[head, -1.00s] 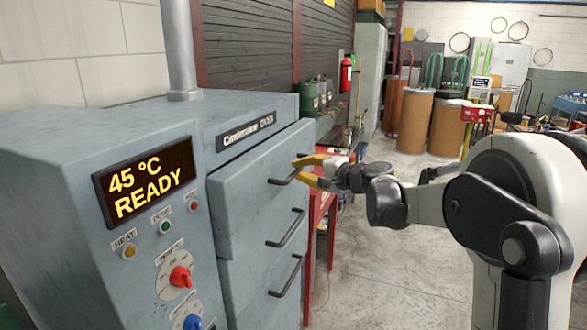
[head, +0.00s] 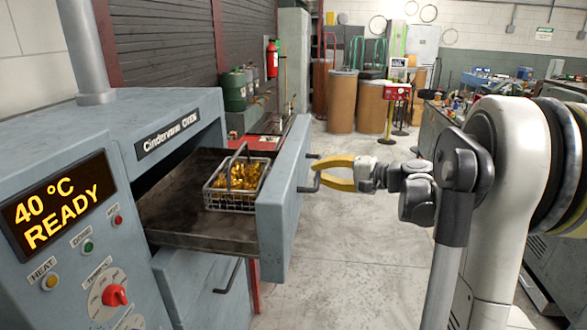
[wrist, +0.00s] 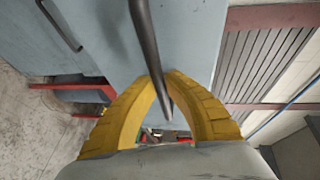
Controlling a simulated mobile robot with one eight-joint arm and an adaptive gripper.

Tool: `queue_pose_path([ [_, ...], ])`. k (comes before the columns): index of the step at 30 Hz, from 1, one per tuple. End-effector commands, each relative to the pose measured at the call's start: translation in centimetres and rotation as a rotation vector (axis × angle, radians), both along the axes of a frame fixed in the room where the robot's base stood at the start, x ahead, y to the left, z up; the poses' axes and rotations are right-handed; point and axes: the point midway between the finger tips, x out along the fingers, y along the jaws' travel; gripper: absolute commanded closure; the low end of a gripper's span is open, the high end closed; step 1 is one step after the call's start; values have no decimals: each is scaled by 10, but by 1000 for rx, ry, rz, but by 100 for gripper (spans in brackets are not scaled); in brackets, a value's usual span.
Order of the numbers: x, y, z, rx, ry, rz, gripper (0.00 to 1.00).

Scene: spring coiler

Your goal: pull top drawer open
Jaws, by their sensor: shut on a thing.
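The top drawer (head: 281,200) of the grey-blue oven stands pulled well out in the head view, its tray (head: 175,213) exposed. Its dark bar handle (head: 308,180) is on the outer front face. My gripper (head: 322,170) has yellow fingers closed around this handle. In the wrist view the yellow fingers (wrist: 160,90) meet at the dark handle bar (wrist: 146,40), with the drawer's face behind. A wire basket (head: 237,185) with brass-coloured small parts sits on the tray, its carrying handle up.
A lower drawer handle (head: 229,275) shows under the open tray. The oven panel display (head: 60,203) reads 40 °C READY. A red stand is behind the drawer. Open concrete floor (head: 370,225) lies around my arm; brown drums (head: 342,100) stand far back.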

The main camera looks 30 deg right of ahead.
Motion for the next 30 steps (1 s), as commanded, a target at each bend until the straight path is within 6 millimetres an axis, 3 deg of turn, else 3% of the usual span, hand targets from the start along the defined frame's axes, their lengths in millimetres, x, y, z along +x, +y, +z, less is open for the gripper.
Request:
queue_pose_path([
  [3, -11, -18, 0, -1, 0, -3, 100],
  [9, -23, -33, 0, -2, 0, -2, 100],
  [24, -27, -38, 0, 0, 0, -1, 100],
  [27, -27, -38, 0, 0, 0, -1, 64],
  [30, -27, -38, 0, 0, 0, 0, 64],
])
